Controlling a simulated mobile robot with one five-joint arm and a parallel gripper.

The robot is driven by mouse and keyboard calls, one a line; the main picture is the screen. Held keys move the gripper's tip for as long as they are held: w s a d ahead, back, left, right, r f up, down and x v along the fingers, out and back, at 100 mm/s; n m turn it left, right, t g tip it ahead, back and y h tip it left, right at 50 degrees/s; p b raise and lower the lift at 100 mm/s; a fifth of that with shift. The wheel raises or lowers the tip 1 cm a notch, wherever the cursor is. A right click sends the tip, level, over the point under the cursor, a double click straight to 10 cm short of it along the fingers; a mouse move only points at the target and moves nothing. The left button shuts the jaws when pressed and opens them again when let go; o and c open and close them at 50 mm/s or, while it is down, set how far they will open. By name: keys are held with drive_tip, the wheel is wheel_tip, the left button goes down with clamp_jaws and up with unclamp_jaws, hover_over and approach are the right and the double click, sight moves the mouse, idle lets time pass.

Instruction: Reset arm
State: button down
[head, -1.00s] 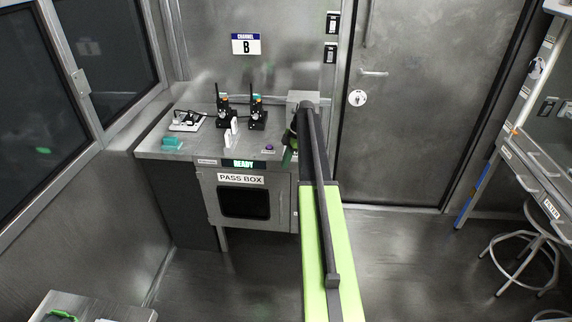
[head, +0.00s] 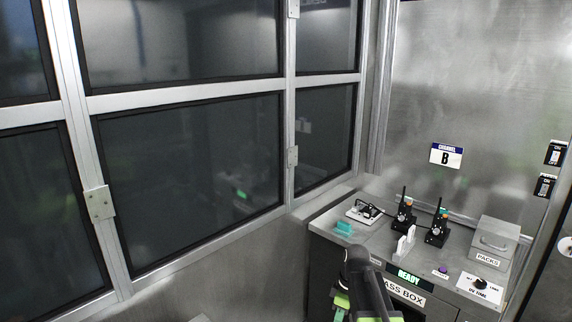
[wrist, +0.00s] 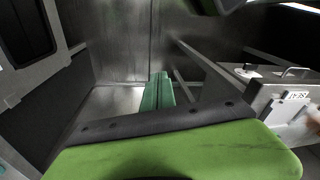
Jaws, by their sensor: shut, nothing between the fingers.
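My gripper (wrist: 157,92) shows in the wrist view as two green fingers, shut together with nothing between them. A broad green part of my arm fills the bottom of that view. In the head view my arm comes up from the bottom edge, in front of the pass box (head: 408,294). Green parts of my gripper (head: 341,304) show low there, but its fingertips cannot be made out clearly.
The bench (head: 325,224) holds two black radios on chargers, a teal block (head: 344,228), white cards and a metal PACKS box (head: 491,246). Large dark windows (head: 190,160) line the left wall. Open floor shows in the wrist view (wrist: 110,102).

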drive_tip(key=s+m+h, duration=0.1)
drive_tip(key=s+m, duration=0.8)
drive_tip(key=m, duration=0.3)
drive_tip(key=shift+m+h, duration=0.3)
drive_tip(key=shift+d, duration=0.1)
